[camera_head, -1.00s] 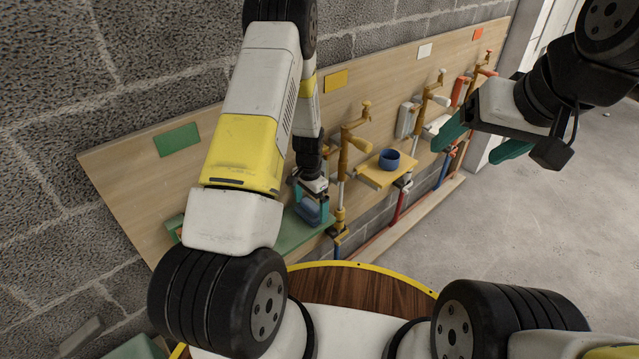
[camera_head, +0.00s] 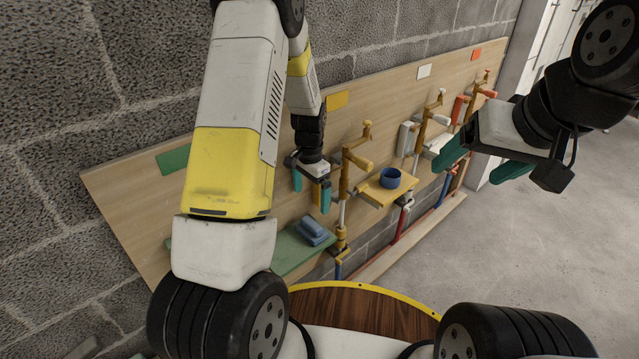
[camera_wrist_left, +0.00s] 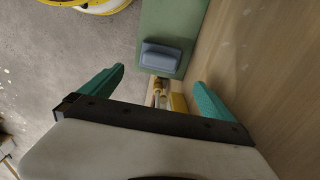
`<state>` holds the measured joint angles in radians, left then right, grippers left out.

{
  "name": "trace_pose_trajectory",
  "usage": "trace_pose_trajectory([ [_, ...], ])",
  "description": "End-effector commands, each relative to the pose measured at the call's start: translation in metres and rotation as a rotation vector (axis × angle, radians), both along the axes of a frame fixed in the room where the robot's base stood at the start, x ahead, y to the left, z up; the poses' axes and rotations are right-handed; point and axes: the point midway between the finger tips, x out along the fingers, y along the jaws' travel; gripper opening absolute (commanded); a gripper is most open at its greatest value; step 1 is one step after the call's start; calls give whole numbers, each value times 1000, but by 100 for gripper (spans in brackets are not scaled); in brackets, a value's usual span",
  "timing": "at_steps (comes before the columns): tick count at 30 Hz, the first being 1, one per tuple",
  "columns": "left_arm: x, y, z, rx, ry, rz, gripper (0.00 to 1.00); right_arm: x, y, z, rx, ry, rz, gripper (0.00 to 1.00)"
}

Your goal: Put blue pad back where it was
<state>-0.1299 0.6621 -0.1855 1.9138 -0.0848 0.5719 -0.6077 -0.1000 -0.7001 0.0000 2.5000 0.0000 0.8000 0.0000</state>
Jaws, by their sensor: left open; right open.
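The blue pad (camera_head: 313,231) lies on the green shelf (camera_head: 290,254) fixed low on the wooden board. In the left wrist view the pad (camera_wrist_left: 161,57) sits near the end of the green shelf (camera_wrist_left: 172,18). My left gripper (camera_head: 311,195) is open and empty, above the pad and apart from it. Its teal fingers are spread in the left wrist view (camera_wrist_left: 158,88), with the pad beyond them. My right gripper (camera_head: 482,163) is open and empty at the right, in front of the board. Part of the green shelf is hidden behind my left arm.
A yellow shelf (camera_head: 376,194) holds a dark blue cup (camera_head: 390,178) right of the green shelf. Orange clamps (camera_head: 350,170) stick out from the board (camera_head: 120,195). A round wooden table with a yellow rim (camera_head: 345,310) is below. Open floor lies at the right.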

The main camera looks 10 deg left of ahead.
Motion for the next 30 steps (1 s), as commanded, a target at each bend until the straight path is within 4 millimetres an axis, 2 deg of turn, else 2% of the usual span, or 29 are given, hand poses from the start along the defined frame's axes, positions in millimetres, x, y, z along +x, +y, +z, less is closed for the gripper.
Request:
trace_pose_trajectory([
  [5,-4,-2,35,-20,-35,42,100,0,0,0,0,0,0,79],
  [8,-13,-4,78,-51,-82,100,100,0,0,0,0,0,0,79],
  [11,-32,-7,130,-91,-138,175,100,0,0,0,0,0,0,79],
  [15,-68,-11,193,-150,-214,276,100,0,0,0,0,0,0,79],
  [21,-134,-15,261,-234,-317,404,100,0,0,0,0,0,0,79],
  [25,-179,-18,288,-285,-380,480,100,0,0,0,0,0,0,79],
  [30,-222,-20,302,-334,-439,554,100,0,0,0,0,0,0,79],
])
